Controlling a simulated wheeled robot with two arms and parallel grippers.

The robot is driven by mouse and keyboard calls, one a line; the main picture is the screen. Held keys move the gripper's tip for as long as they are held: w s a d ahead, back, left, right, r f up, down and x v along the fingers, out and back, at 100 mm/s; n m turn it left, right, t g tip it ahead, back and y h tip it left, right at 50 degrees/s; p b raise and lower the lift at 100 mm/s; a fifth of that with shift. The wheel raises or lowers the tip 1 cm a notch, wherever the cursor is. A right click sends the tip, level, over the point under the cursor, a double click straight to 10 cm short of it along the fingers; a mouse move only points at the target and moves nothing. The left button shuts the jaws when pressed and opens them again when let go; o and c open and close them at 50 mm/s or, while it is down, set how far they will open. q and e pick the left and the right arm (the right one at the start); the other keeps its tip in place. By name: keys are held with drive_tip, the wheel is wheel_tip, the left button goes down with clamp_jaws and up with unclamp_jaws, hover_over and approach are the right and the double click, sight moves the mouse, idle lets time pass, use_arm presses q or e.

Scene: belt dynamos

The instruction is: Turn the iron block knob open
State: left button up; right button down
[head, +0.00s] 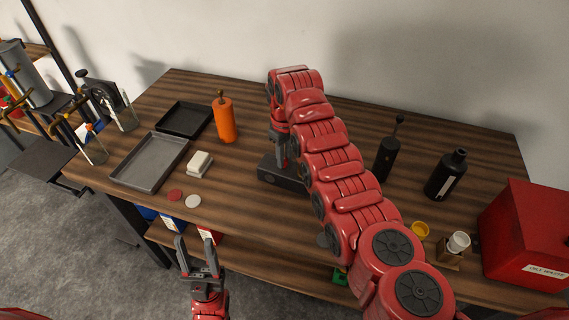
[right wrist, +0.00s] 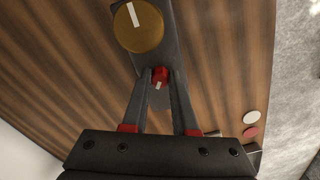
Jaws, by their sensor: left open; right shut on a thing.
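The dark iron block (head: 283,175) lies on the wooden table, partly hidden behind my right arm in the head view. In the right wrist view the block (right wrist: 178,28) carries a round brass-coloured dial (right wrist: 138,26) with a white mark. Below the dial is a small red knob (right wrist: 160,76) with a white mark. My right gripper (right wrist: 160,82) points down at the block, its fingertips closed on either side of the red knob. My left gripper (head: 196,243) is open and empty in front of the table's front edge, away from the block.
Left of the block are an orange bottle (head: 224,121), a white block (head: 199,164), a grey tray (head: 183,148) and a black tray (head: 207,108). A dark bottle (head: 447,175), a black dispenser (head: 388,155) and a red waste box (head: 525,235) stand at the right.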

drive_tip(key=m+b, duration=0.5)
drive_tip(key=shift+f+m, duration=0.2)
drive_tip(key=shift+m, duration=0.1)
drive_tip(key=shift+a+r+m+b, duration=0.1)
drive_tip(key=shift+m+b, duration=0.7)
drive_tip(key=shift+m, duration=0.4)
drive_tip(key=shift+m+b, duration=0.65)
drive_tip(key=shift+m, duration=0.85)
drive_tip(key=shift+r, duration=0.1)
drive_tip(key=c, duration=0.7)
unclamp_jaws()
